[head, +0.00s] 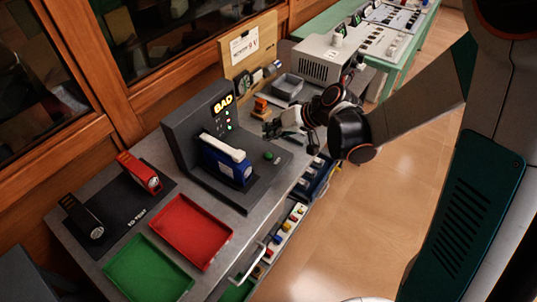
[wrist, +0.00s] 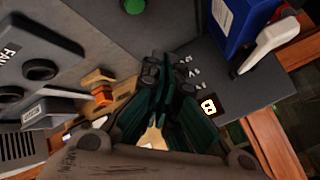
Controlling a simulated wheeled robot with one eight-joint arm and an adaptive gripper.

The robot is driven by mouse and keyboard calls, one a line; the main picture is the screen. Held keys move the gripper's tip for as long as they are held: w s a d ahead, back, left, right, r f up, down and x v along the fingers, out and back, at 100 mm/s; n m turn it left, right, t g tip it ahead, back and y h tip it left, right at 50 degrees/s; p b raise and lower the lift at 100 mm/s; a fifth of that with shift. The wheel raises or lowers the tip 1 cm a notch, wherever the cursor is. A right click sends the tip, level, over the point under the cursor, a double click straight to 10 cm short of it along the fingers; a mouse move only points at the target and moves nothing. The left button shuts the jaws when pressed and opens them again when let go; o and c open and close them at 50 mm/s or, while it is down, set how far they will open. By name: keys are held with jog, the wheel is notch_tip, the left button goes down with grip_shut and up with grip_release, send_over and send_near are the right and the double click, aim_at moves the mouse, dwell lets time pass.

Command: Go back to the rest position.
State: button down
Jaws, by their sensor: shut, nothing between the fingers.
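My gripper (head: 285,128) is shut and empty in the head view, above the right part of the bench, just right of the dark test station (head: 180,140). In the wrist view its dark fingers (wrist: 168,80) are together with nothing between them. The station has a lit "BAD" display (head: 223,104) and a blue device with a white top (head: 226,158) sits on it. The blue device also shows at the upper right of the wrist view (wrist: 232,28), apart from my fingers.
A red tray (head: 191,231) and a green tray (head: 148,269) lie at the bench's front left. A red device (head: 139,172) and a black device (head: 82,217) are on a dark mat. A grey box (head: 318,58) stands behind my gripper. Open floor (head: 385,215) lies right of the bench.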

jog(key=shift+r, duration=0.1)
jog(key=s+d+r+m+h, duration=0.1)
jog(key=s+d+r+h, duration=0.1)
jog(key=s+d+r, duration=0.2)
jog(key=s+d+r+t+h, duration=0.1)
jog(key=s+d+r+h, duration=0.2)
jog(key=s+d, duration=0.3)
jog(key=s+d+r+m+t+h, duration=0.1)
jog(key=s+d+r, duration=0.4)
jog(key=s, duration=0.6)
jog(key=shift+s+d+r+m+h, duration=0.2)
jog(key=shift+d+r+m+h, duration=0.25)
jog(key=shift+h, duration=0.45)
